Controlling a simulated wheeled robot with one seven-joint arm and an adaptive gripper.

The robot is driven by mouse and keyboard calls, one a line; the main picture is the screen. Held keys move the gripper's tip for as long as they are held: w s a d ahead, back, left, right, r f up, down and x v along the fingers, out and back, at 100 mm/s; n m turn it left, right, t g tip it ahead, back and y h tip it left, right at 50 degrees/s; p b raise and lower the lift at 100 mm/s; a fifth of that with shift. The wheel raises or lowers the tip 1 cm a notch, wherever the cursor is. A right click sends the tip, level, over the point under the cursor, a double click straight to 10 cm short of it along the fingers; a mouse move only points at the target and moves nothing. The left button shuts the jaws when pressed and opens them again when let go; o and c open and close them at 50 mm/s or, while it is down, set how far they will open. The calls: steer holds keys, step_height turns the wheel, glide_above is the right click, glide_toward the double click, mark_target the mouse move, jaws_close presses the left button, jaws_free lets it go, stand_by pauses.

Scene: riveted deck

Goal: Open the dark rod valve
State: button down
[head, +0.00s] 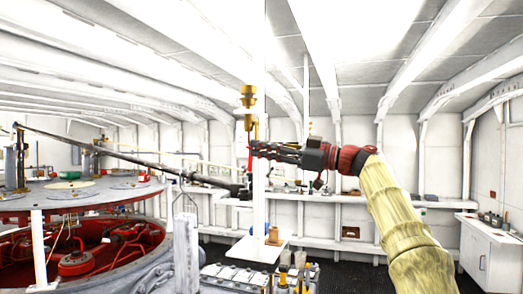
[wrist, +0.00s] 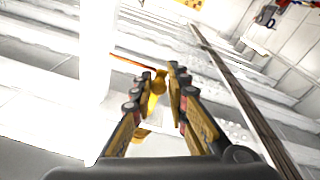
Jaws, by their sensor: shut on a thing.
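A brass valve (head: 248,97) stands out from a white upright post in the middle of the head view. A thin red lever (head: 250,152) hangs below it. My gripper (head: 256,148) reaches in from the right, and its fingertips are at the lever. In the wrist view my gripper (wrist: 166,74) has its fingers closed in on the lever, with the orange-red lever (wrist: 128,61) running out to the left. Yellow brass (wrist: 153,103) shows between and behind the fingers. The exact contact is hidden by the fingertips.
A long dark rod (head: 120,157) slopes down from the left to near the post; it also crosses the right of the wrist view (wrist: 247,100). A large round red machine (head: 80,262) fills the left. A white cabinet (head: 490,255) stands at right.

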steer(key=shift+s+r+n, duration=0.1)
steer(key=shift+r+n, duration=0.15)
steer(key=shift+n, duration=0.45)
steer(key=shift+r, duration=0.1)
steer(key=c, duration=2.1)
jaws_free()
steer(key=shift+c, duration=0.2)
steer(key=o, duration=0.3)
steer(key=shift+w+d+f, duration=0.1)
steer(key=shift+w+f, duration=0.1)
steer(key=shift+o, duration=0.2)
steer(key=shift+d, duration=0.1)
steer(key=v, duration=1.1)
steer(key=shift+d+f, duration=0.25)
steer(key=shift+d, duration=0.1)
